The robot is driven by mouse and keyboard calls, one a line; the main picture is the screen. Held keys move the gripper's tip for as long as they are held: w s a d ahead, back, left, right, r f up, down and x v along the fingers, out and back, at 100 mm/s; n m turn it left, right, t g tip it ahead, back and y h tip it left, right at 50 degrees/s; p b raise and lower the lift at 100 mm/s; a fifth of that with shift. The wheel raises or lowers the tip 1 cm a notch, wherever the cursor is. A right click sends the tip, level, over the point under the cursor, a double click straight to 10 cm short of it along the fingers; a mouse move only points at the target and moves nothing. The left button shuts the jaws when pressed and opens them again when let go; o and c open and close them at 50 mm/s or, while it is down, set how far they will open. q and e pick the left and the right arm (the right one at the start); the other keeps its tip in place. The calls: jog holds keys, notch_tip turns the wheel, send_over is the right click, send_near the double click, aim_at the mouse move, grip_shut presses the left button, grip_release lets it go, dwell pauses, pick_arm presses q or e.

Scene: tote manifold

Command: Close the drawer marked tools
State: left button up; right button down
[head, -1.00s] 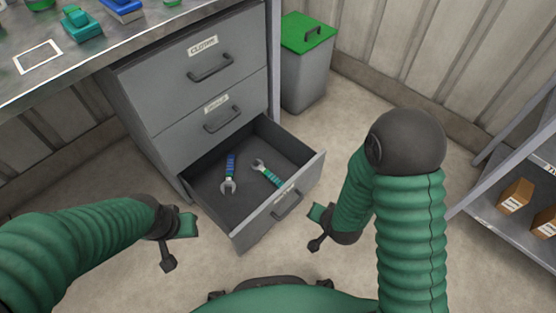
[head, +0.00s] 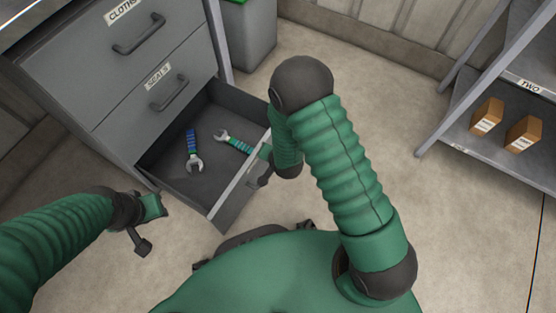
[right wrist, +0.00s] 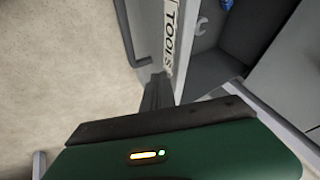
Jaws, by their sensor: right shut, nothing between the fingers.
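The bottom drawer (head: 226,205) of the grey cabinet stands pulled out. Its label reads TOOLS on the drawer front in the right wrist view (right wrist: 171,35), with the grey handle (right wrist: 127,35) beside it. Inside lie a blue-handled wrench (head: 193,150) and a green-blue-handled wrench (head: 235,143). My right gripper (head: 263,179) is shut and empty at the drawer's front panel. Its fingertips (right wrist: 160,78) are close to the label's end; I cannot tell whether they touch. My left gripper (head: 142,246) is off to the left of the drawer, apart from it; its finger gap is unclear.
Above are the shut drawers marked CLOTHS (head: 120,40) and SEALS (head: 165,90). A grey bin (head: 250,35) stands behind. A shelf (head: 470,145) with brown boxes (head: 487,116) is at the right. The floor between is clear.

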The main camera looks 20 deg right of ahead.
pick_arm(q)
jog(key=shift+f, duration=0.35)
pick_arm(e)
jog(key=shift+w+a+r, duration=0.1)
jog(key=shift+w+a, duration=0.35)
jog(key=shift+w, duration=0.15)
